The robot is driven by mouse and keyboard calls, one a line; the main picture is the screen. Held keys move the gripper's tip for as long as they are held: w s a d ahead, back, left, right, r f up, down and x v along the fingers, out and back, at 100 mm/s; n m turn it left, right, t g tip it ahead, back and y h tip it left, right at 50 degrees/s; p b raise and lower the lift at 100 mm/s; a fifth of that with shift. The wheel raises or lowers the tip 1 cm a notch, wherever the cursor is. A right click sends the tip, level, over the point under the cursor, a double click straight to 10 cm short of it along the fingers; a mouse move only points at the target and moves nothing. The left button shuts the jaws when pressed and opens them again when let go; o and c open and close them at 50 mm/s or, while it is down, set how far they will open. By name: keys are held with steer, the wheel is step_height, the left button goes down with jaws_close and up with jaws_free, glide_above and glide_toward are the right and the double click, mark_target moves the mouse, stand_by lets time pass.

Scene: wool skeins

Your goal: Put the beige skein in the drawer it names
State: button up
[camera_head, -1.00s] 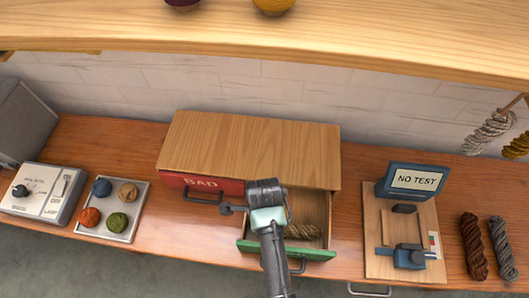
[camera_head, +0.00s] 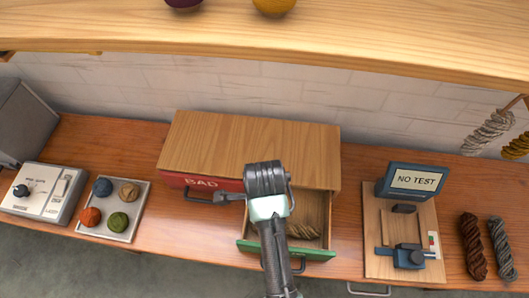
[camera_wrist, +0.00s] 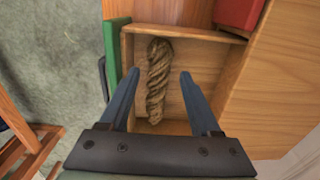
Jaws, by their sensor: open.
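The beige skein (camera_wrist: 157,80) lies twisted on the floor of the open drawer with the green front (camera_head: 290,250). In the head view the skein (camera_head: 303,231) shows partly beside my arm. My gripper (camera_wrist: 158,88) is open above the drawer, its blue fingers apart on either side of the skein's near end and not closed on it. In the head view my arm hides the left part of the drawer. The drawer marked BAD, with a red front (camera_head: 203,183), is closed in the same wooden cabinet (camera_head: 255,143).
At right stands a test device (camera_head: 410,181) reading NO TEST, beside a brown skein (camera_head: 472,247) and a grey skein (camera_head: 502,248). A tray of several small balls (camera_head: 132,226) and a dial box (camera_head: 45,192) stand at left. A shelf (camera_head: 380,40) crosses above.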

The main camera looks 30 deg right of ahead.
step_height(320, 180, up, 5)
steer(key=shift+r, duration=0.15)
stand_by(0.6)
